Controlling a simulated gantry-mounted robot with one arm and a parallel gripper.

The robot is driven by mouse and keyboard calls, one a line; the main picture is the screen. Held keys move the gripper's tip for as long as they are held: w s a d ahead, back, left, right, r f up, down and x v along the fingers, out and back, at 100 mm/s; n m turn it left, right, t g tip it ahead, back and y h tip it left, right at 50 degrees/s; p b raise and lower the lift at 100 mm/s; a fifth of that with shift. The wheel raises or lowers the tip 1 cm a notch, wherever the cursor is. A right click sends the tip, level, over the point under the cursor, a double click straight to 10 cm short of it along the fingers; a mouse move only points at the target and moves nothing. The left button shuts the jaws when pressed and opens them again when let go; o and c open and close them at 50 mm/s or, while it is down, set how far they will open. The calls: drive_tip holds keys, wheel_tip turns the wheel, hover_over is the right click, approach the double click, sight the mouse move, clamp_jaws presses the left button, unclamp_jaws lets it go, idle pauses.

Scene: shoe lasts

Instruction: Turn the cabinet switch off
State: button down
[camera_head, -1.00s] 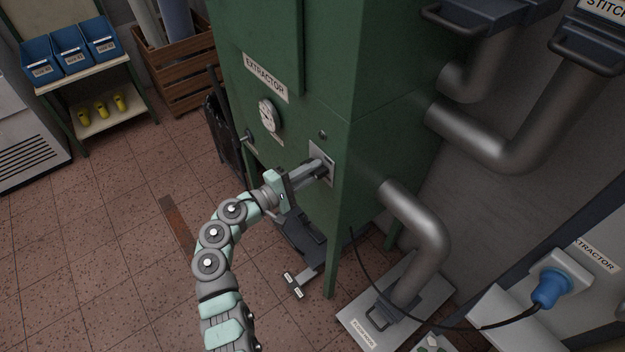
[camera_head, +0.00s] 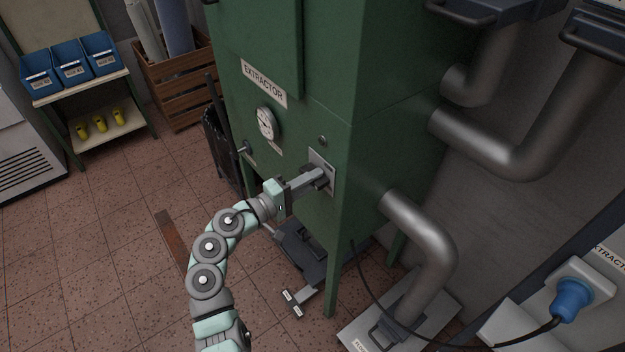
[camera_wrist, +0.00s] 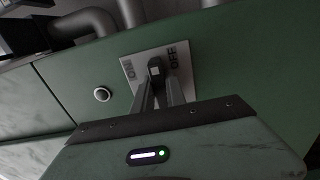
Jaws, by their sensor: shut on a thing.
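The green extractor cabinet (camera_head: 310,110) stands in the middle of the head view. Its switch sits on a light metal plate (camera_head: 322,165) low on the front face. In the wrist view, the plate (camera_wrist: 133,65) reads ON at its left and OFF at its right. The dark switch handle (camera_wrist: 155,66) stands near the plate's middle, between the two labels. My gripper (camera_head: 318,178) is at the plate, its fingers (camera_wrist: 165,88) shut on the handle. The fingers partly hide the handle and the lower plate.
A round button (camera_wrist: 102,95) sits beside the plate. A gauge (camera_head: 266,123) is on the cabinet front. A grey pipe (camera_head: 425,235) leaves the cabinet's right side. A blue plug (camera_head: 572,299) with a black cable is at lower right. Open tiled floor lies left.

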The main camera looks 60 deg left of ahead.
drive_tip(key=c, duration=1.4)
unclamp_jaws()
drive_tip(key=shift+o, duration=0.2)
drive_tip(key=p+v, duration=0.1)
drive_tip(key=v, duration=0.9)
drive_tip(key=shift+s, duration=0.4)
drive_tip(key=shift+s, duration=0.1)
